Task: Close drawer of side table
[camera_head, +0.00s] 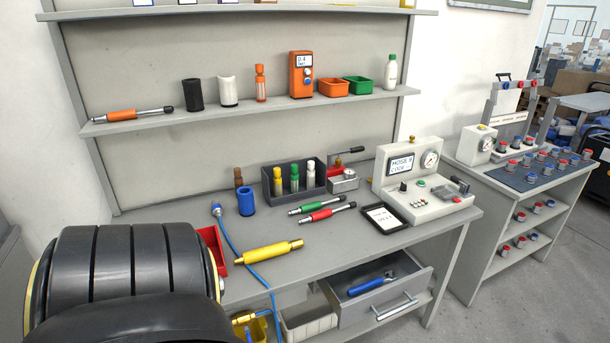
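The drawer (352,309) of the grey workbench (392,243) is pulled open under the right part of the tabletop. It has a silver bar handle (395,307) on its front. A blue-handled wrench (371,285) lies inside it. A large black ribbed part of my arm (125,262) fills the lower left of the view. Neither of my grippers shows, so their state is hidden.
A blue hose (243,258) hangs over the front edge. A second side table (517,212) stands right; open floor (500,308) lies before it.

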